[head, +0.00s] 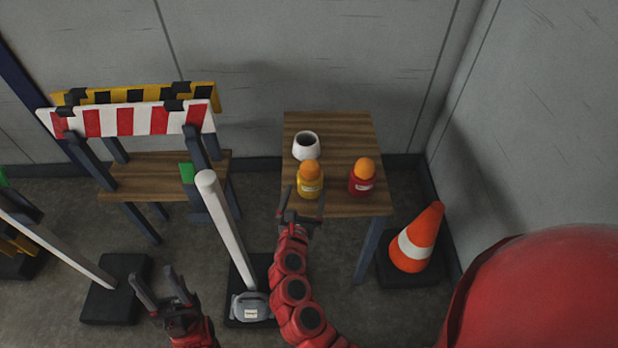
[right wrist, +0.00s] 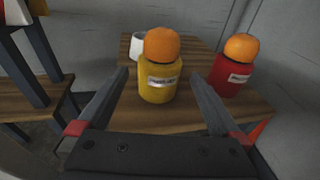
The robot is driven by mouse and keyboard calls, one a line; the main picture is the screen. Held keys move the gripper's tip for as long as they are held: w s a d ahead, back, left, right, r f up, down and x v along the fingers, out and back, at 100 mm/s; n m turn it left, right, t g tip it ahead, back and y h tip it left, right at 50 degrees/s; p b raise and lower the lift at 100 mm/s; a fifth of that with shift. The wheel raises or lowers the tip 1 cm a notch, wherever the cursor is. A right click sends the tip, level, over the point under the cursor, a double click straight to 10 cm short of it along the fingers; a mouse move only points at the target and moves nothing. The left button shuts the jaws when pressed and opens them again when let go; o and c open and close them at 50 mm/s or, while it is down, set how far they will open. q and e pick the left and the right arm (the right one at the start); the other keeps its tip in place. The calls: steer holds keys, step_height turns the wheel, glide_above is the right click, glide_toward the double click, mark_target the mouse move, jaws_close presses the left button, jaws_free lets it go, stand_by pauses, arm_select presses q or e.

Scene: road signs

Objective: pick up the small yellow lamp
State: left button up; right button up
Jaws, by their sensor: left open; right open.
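The small yellow lamp (head: 309,187) has an orange top and a white label, and stands upright on the wooden table (head: 345,204) near its front left. In the right wrist view the lamp (right wrist: 160,84) shows centred beyond the two fingers. My right gripper (head: 302,206) is open at the table's front edge, just in front of the lamp. Its fingers (right wrist: 160,92) point toward the lamp, and nothing is held. My left gripper (head: 158,292) is open and empty, low at the left, away from the table.
A red lamp (head: 361,184) with an orange top stands right of the yellow one. A white cup (head: 306,146) stands behind it. A traffic cone (head: 414,240) stands right of the table. A white post (head: 222,222) and striped barriers (head: 130,120) stand at the left.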

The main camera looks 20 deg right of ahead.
mark_target(307, 184)
steer(key=x, duration=0.6)
steer(key=shift+w, duration=0.15)
steer(key=b+x, duration=0.1)
steer(key=x, duration=0.4)
steer(key=shift+r, duration=0.1)
steer(key=shift+c, duration=0.3)
steer(key=c, duration=1.3)
steer(key=shift+r, duration=0.15)
step_height(307, 184, up, 4)
steer(key=p, duration=0.2)
steer(key=shift+p, duration=0.3)
steer(key=s+a, duration=0.1)
steer(key=s, duration=0.4)
steer(key=s+a, duration=0.1)
steer(key=s, duration=0.4)
steer(key=s+a, duration=0.1)
steer(key=s, duration=0.4)
steer(key=shift+s+a+r, duration=0.15)
steer(key=shift+s+r, duration=0.15)
steer(key=shift+r, duration=0.1)
